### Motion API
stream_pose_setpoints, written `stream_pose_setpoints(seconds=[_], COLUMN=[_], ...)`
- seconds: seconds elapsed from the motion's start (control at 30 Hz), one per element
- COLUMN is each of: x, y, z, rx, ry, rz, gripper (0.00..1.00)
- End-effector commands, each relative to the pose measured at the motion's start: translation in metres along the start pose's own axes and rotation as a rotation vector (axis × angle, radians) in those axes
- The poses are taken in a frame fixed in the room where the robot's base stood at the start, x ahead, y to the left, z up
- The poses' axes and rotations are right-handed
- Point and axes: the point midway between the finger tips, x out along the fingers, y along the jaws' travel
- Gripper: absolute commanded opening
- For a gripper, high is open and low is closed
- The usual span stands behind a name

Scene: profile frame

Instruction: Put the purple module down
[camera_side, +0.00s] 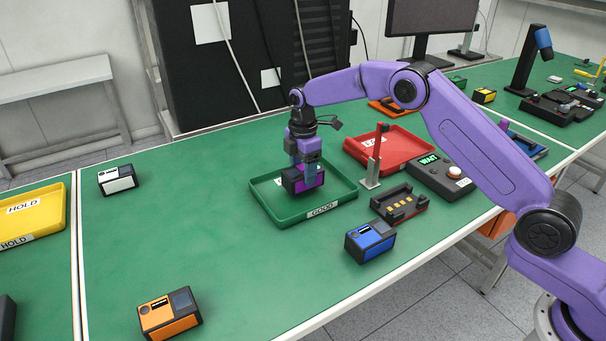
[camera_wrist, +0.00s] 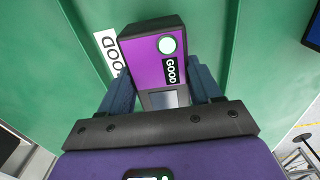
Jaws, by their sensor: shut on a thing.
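The purple module (camera_side: 308,181) is a small black-and-purple box. My gripper (camera_side: 306,172) is shut on it, over the green tray (camera_side: 343,197) labelled GOOD. In the side view its lower edge looks at or just above the tray floor; I cannot tell whether it touches. The wrist view shows the purple module (camera_wrist: 150,60) between both fingers, with a GOOD sticker, a lit round green spot and a small grey screen. The tray's GOOD label is partly hidden behind it there.
A red tray (camera_side: 408,146) and a red lever stand (camera_side: 373,170) are right of the green tray. A dark red-and-black fixture (camera_side: 399,203), a tester reading WAIT (camera_side: 440,175) and a blue module (camera_side: 370,241) are nearby. White (camera_side: 117,179) and orange (camera_side: 169,314) modules lie left, beside a yellow HOLD tray (camera_side: 50,229).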

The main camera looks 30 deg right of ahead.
Motion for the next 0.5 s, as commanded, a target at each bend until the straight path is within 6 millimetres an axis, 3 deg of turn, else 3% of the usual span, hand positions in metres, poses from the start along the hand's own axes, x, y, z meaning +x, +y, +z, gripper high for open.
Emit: stream_pose_setpoints(seconds=[0.13,0.5], x=[0.017,0.021], y=[-0.001,0.000], z=[0.000,0.000], rx=[0.000,0.000], ry=[0.000,0.000], rz=[-0.001,0.001], gripper=[0.20,0.20])
